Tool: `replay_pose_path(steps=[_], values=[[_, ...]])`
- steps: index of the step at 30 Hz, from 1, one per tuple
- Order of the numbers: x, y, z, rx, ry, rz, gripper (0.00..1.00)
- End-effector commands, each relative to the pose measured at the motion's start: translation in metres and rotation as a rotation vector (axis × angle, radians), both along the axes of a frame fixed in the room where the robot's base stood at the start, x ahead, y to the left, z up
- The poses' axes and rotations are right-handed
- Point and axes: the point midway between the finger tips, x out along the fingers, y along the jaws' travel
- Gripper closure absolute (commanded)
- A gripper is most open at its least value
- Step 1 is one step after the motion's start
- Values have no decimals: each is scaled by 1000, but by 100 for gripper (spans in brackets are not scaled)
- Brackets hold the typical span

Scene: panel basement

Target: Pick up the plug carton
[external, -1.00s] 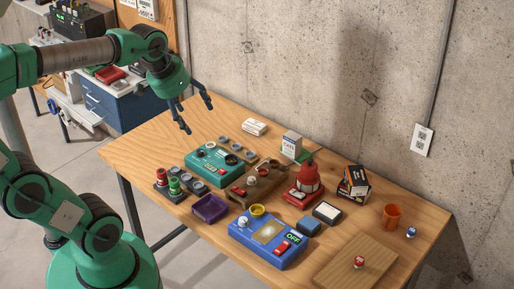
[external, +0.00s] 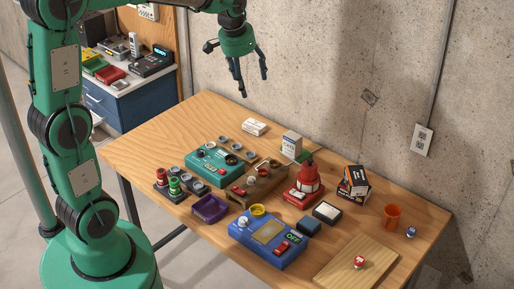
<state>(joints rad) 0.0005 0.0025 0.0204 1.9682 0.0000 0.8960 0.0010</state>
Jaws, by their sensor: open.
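Several small cartons stand on the wooden table, and their print is too small for me to tell which is the plug carton. A white carton (external: 254,127) lies flat near the back edge. An upright grey-white carton (external: 291,144) with a green base stands to its right. Black, white and orange boxes (external: 353,183) are stacked farther right. My gripper (external: 253,86) is open and empty, pointing down in the air; in the picture it is above the white carton and touches nothing.
On the table (external: 150,147) are a teal control box (external: 203,170), a blue control box (external: 243,236), a red beacon (external: 307,180), a purple tray (external: 222,203), an orange cup (external: 391,216) and a wooden board (external: 335,271). A concrete wall (external: 300,60) rises behind. The table's left end is bare.

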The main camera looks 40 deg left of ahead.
Motion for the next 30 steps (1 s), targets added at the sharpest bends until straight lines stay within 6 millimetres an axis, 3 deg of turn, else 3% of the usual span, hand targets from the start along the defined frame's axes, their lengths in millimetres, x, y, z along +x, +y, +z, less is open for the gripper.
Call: replay_pose_path(steps=[14, 30], values=[[105, 0, -51, 0, 85, -1, 30], [199, 0, -147, 0, 177, -1, 30]])
